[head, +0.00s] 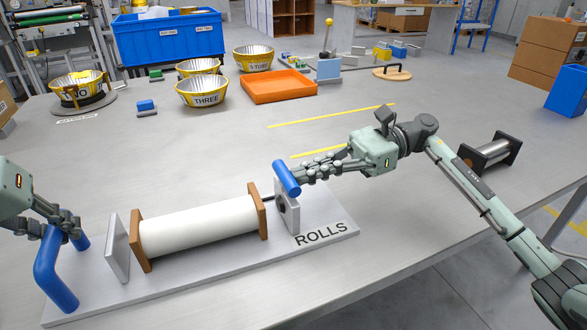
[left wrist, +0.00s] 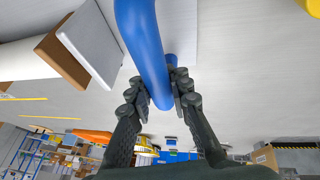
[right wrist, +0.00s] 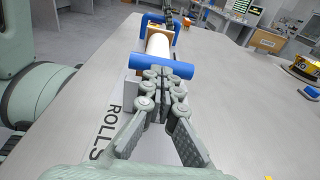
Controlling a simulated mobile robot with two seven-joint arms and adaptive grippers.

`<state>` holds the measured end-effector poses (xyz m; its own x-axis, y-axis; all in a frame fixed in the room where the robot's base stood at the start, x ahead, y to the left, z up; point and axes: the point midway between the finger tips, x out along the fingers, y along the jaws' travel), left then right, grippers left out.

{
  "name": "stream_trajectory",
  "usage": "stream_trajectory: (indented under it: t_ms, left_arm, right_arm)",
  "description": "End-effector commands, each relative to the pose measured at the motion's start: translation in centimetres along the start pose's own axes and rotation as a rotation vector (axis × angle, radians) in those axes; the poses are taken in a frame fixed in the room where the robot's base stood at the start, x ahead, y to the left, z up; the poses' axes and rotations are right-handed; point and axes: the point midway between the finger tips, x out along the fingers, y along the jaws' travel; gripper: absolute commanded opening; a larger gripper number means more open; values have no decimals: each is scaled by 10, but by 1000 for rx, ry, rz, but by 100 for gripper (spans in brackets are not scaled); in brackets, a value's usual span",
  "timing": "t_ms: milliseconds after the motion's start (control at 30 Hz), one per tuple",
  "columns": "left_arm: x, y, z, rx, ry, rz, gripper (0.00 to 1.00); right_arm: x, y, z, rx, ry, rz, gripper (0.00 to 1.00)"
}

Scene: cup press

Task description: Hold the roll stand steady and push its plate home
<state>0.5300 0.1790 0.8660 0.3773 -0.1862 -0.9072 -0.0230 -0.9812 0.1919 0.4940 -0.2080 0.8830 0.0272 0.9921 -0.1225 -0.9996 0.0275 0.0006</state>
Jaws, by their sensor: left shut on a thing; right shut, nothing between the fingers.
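The roll stand has a grey base (head: 330,232) marked ROLLS. A white roll (head: 200,226) with brown end blocks lies between a fixed grey plate (head: 118,248) at its left and a grey sliding plate (head: 288,211) at its right. A blue bar (head: 287,178) sits at the top of the sliding plate. My left gripper (head: 68,230) is shut on the blue handle (head: 58,270) at the stand's left end; the handle also shows in the left wrist view (left wrist: 148,50). My right gripper (head: 304,172) is shut and empty, its fingertips at the blue bar (right wrist: 163,64); contact is unclear.
An orange tray (head: 279,87), yellow bowls (head: 203,92) and a blue crate (head: 168,38) stand further back. A small roller with black ends (head: 490,152) lies at the right. The table between the stand and the bowls is mostly clear.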

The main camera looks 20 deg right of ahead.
Motion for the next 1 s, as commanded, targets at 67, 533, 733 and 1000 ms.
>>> stream_trajectory:
  t_ms: [67,533,733,1000]
  left_arm:
    - [-2,2,-1,1,5,6,0]
    - [-2,5,-1,3,5,13,0]
    - [-2,6,0,6,4,16,0]
    - [-2,5,0,5,4,13,0]
  right_arm:
    - [22,2,3,-2,-3,8,0]
    - [64,2,8,-1,-4,7,0]
    - [64,3,8,0,-4,8,0]
    - [26,0,-6,5,1,-1,0]
